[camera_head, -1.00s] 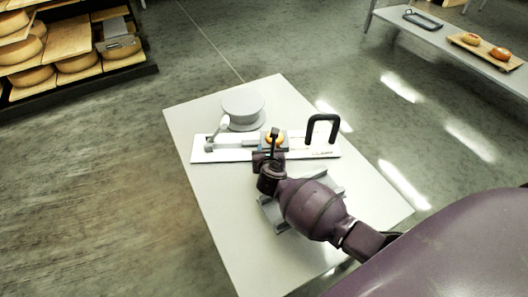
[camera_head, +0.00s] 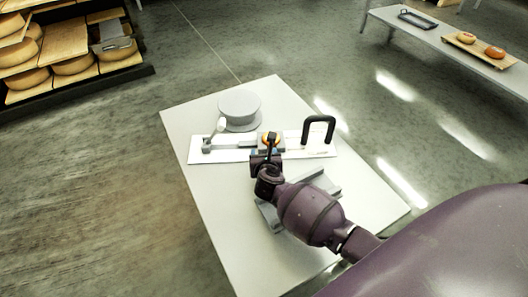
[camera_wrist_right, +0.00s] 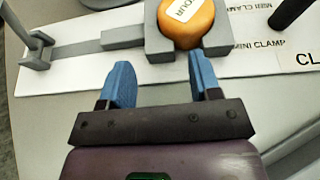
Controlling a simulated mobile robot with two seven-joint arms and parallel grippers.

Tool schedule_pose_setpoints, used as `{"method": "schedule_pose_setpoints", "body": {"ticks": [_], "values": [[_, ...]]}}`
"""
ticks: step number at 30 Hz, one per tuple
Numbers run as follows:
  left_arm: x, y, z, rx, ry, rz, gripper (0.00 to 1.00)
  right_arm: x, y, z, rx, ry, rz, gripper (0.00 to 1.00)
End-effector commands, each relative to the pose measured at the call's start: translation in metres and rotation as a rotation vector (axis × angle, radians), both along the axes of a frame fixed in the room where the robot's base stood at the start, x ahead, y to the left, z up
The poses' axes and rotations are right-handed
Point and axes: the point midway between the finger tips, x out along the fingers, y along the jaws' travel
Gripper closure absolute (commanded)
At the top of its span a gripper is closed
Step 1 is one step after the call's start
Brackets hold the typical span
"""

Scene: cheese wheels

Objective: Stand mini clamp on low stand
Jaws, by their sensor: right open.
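My right gripper (camera_head: 268,152) is over the near edge of a white board (camera_head: 232,156) on the table. In the right wrist view its blue fingers (camera_wrist_right: 163,80) are apart with nothing between them, just short of a grey block (camera_wrist_right: 160,45) holding an orange round piece (camera_wrist_right: 188,22) with a partly readable label. A grey bar with an upright end piece (camera_wrist_right: 38,50) runs left from the block. Printed "MINI CLAMP" labels (camera_wrist_right: 262,43) lie on the board; I cannot tell which part is the clamp. A grey round stepped stand (camera_head: 240,104) is behind the board. My left gripper is not in view.
A black arched handle (camera_head: 319,121) rises at the board's right. A grey piece (camera_head: 325,184) lies partly hidden under my right arm. The white table (camera_head: 215,230) is bare at front left. Cheese shelves (camera_head: 70,60) and a side bench (camera_head: 470,60) are apart from it.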

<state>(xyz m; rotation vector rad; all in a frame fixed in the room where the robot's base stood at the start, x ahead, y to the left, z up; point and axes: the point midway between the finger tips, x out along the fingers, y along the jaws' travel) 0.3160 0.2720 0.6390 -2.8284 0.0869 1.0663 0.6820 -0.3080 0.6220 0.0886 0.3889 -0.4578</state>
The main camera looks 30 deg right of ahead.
Motion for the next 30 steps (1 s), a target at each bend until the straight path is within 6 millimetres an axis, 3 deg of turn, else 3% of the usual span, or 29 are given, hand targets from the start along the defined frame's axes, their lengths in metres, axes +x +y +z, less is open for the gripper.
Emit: {"method": "schedule_pose_setpoints", "body": {"ticks": [6, 15, 30], "values": [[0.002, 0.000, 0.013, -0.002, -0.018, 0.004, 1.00, -0.032, 0.017, 0.023, 0.004, -0.009, -0.001, 0.43], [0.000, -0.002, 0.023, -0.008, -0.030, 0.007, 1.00, -0.072, 0.037, 0.038, 0.004, -0.005, -0.001, 0.43], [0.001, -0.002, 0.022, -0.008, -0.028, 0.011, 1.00, -0.090, 0.040, 0.045, -0.071, -0.007, 0.033, 0.43]]}}
